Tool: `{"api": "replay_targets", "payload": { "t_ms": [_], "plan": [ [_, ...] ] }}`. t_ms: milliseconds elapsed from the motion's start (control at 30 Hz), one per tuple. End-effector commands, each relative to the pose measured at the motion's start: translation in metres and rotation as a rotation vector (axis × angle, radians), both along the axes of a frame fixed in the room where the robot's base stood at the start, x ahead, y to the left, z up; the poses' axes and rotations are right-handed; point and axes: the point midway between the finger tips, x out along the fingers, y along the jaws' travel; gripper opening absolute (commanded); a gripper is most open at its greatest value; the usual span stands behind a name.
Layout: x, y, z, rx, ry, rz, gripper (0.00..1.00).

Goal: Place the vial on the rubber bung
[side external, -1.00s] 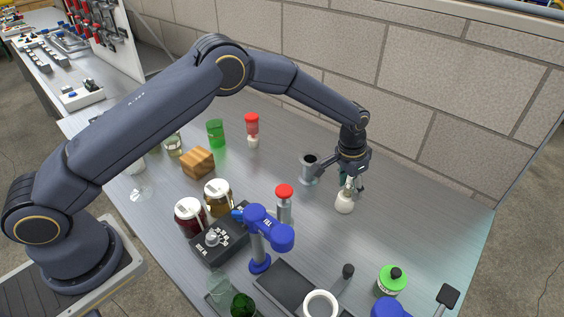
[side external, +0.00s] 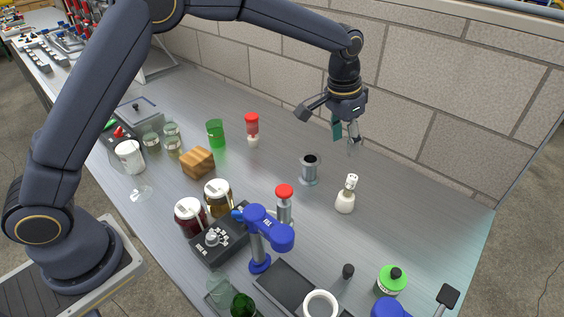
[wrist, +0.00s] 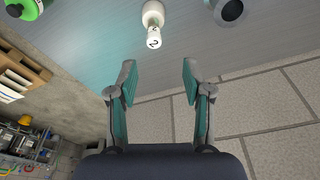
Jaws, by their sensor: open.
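The vial (side external: 351,184), small and pale with a dark-marked label, sits on top of the cream rubber bung (side external: 345,206) on the right part of the bench. It looks roughly upright; a slight lean cannot be ruled out. In the wrist view the vial (wrist: 154,39) and the bung (wrist: 153,12) show at the top, beyond the fingertips. My gripper (side external: 346,142) is open and empty, above and behind the vial toward the wall, apart from it. Its two teal-padded fingers are spread in the wrist view (wrist: 159,72).
A grey metal cylinder (side external: 310,170) stands left of the bung. A red-capped bottle (side external: 284,205) and a blue stand (side external: 268,232) are nearer the front. A green-capped bottle (side external: 391,281) stands front right. The block wall (side external: 440,110) rises behind. Bench right of the bung is clear.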

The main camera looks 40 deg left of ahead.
Motion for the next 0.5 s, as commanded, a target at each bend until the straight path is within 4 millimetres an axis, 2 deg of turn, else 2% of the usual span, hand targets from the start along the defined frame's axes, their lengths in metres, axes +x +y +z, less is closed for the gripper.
{"api": "replay_targets", "payload": {
  "t_ms": [33, 100, 167, 233, 300, 367, 500],
  "plan": [
    [-0.01, 0.015, 0.026, -0.005, -0.024, 0.022, 0.5],
    [-0.031, 0.039, 0.058, -0.011, -0.055, 0.055, 0.5],
    [-0.056, 0.06, 0.085, -0.016, -0.082, 0.088, 0.5],
    [-0.089, 0.084, 0.11, -0.021, -0.115, 0.126, 0.5],
    [-0.125, 0.106, 0.129, -0.028, -0.15, 0.165, 0.5],
    [-0.157, 0.123, 0.139, -0.033, -0.179, 0.199, 0.5],
    [-0.23, 0.154, 0.142, -0.046, -0.239, 0.275, 0.5]
  ]
}}
